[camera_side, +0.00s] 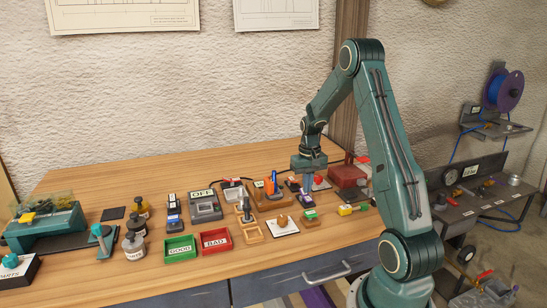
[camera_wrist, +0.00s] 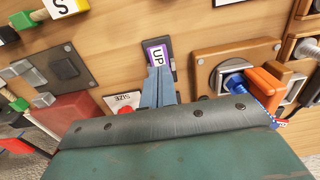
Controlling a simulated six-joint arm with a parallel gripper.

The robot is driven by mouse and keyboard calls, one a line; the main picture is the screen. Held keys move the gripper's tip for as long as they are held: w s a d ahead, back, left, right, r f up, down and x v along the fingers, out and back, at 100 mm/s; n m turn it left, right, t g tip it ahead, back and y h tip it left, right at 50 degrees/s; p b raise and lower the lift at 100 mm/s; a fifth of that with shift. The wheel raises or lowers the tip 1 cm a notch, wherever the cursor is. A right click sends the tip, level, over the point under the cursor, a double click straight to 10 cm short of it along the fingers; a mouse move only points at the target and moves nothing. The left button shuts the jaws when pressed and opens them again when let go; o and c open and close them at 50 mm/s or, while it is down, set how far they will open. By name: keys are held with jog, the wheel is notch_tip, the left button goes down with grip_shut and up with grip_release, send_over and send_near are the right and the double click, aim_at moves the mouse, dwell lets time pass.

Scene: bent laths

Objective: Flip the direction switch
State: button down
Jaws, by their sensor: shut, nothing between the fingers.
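The direction switch (camera_wrist: 159,53) is a small dark block with a purple-edged label reading "UP". It lies on the wooden bench just past the fingertips in the wrist view. In the side view a small dark block (camera_side: 305,199) just below my gripper seems to be this switch. My gripper (camera_wrist: 160,72) is shut and empty, its blue-grey fingers pointing down at the near end of the switch and hiding part of it. I cannot tell whether the fingertips touch it. The side view shows my gripper (camera_side: 309,187) low over the bench.
A wooden block with a blue knob and orange part (camera_wrist: 262,82) stands to the right in the wrist view. A red button labelled "SIZE" (camera_wrist: 125,108), a grey plate (camera_wrist: 50,72) and a red box (camera_side: 347,175) are close by. Green (camera_side: 181,248) and red (camera_side: 215,241) trays lie further left.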

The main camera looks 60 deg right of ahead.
jog(key=shift+r, duration=2.65)
jog(key=a+r+n+t+h, duration=0.1)
jog(key=a+r+n, duration=0.1)
jog(key=a+r, duration=0.55)
jog(key=a+r+n+t, duration=0.15)
jog(key=a+r, duration=0.35)
jog(key=a, duration=0.6)
jog(key=s+a+r+n+t, duration=0.1)
jog(key=s+a+n, duration=0.1)
jog(key=s+a, duration=0.4)
jog(key=s+a+r+n+t+y, duration=0.1)
jog(key=s+a+r+n+t, duration=0.1)
jog(key=s+a, duration=0.4)
jog(key=a+n, duration=0.1)
jog(key=a, duration=0.2)
jog(key=shift+s+a, duration=0.15)
jog(key=shift+a, duration=0.25)
